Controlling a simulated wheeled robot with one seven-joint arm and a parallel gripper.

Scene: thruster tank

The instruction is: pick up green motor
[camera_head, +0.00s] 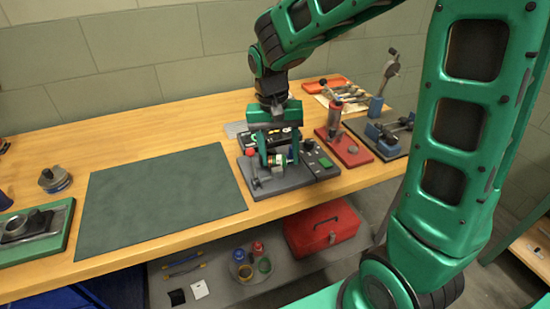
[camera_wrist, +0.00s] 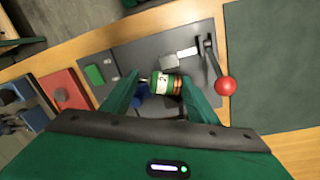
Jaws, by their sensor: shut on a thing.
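The green motor (camera_wrist: 163,84) is a small cylinder with green and white bands and a coppery end. In the wrist view it lies between the two green fingers of my gripper (camera_wrist: 162,98), which is shut on it. In the head view the motor (camera_head: 276,161) shows small between the fingertips of my gripper (camera_head: 277,160), low over the dark grey fixture plate (camera_head: 285,182). I cannot tell whether the motor still touches the fixture below it.
The fixture has a lever with a red ball (camera_wrist: 226,87) close beside the gripper. A dark green mat (camera_head: 160,195) lies clear to the left. A red base with a post (camera_head: 349,150) and a dark vise plate (camera_head: 388,145) stand to the right. The bench edge is just in front.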

